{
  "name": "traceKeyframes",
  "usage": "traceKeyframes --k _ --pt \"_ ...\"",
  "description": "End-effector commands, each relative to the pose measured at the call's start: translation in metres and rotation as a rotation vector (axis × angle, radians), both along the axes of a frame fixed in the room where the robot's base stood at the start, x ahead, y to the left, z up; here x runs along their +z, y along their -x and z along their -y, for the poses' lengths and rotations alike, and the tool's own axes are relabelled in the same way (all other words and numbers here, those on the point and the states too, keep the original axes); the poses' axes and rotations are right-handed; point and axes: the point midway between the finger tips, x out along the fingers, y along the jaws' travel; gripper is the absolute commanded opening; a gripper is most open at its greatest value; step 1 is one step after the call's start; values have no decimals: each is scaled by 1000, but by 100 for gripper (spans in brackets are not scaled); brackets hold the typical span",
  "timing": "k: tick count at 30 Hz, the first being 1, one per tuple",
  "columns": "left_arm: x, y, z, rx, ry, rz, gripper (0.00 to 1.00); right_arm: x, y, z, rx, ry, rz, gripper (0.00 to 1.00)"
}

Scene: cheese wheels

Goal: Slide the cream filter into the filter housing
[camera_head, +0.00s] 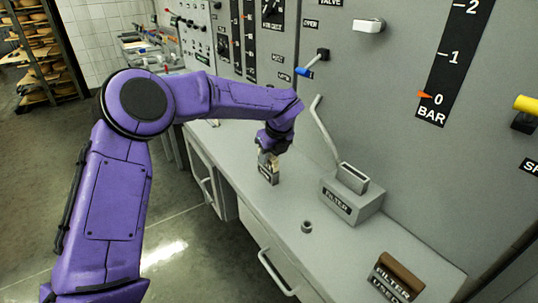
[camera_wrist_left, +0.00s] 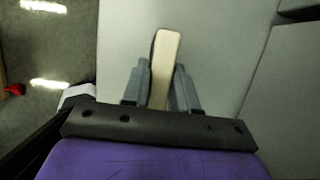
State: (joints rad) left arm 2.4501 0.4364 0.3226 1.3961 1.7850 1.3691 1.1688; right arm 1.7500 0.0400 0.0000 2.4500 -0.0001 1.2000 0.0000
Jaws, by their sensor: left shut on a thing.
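The cream filter (camera_wrist_left: 165,58) is a flat, pale slab with rounded edges. It sits between the two grey fingers of my left gripper (camera_wrist_left: 161,88), which is shut on it. In the head view my left gripper (camera_head: 268,151) points down at a small labelled grey holder (camera_head: 268,175) on the counter. I cannot tell whether the filter is still inside that holder. The filter housing (camera_head: 350,203) is a grey box marked FILTER with an open slot on top, to the right of the gripper. My right gripper is not in view.
A box marked FILTER USED (camera_head: 388,289) holds a brown filter (camera_head: 402,271) at the front right. A small grey ring (camera_head: 306,227) lies on the counter (camera_head: 265,215). A slanted grey bar (camera_head: 325,128) rises behind the housing. The wall panel (camera_head: 375,90) carries levers and gauges.

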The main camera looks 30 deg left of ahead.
Motion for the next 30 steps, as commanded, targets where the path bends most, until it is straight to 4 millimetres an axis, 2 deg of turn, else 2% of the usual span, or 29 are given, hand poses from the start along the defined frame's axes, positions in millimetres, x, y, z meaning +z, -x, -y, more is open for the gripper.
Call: traceKeyframes --k 5,6,8,16,19,30 --pt "-6 0 0 0 0 0 0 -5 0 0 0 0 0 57" --pt "-4 0 0 0 0 0 37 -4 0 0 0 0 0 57" --pt "-4 0 0 0 0 0 57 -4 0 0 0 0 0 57" --pt "-4 0 0 0 0 0 57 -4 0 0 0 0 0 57" --pt "3 0 3 -2 -1 3 57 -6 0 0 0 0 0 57" --pt "78 11 29 -1 -1 2 57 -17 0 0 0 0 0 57"
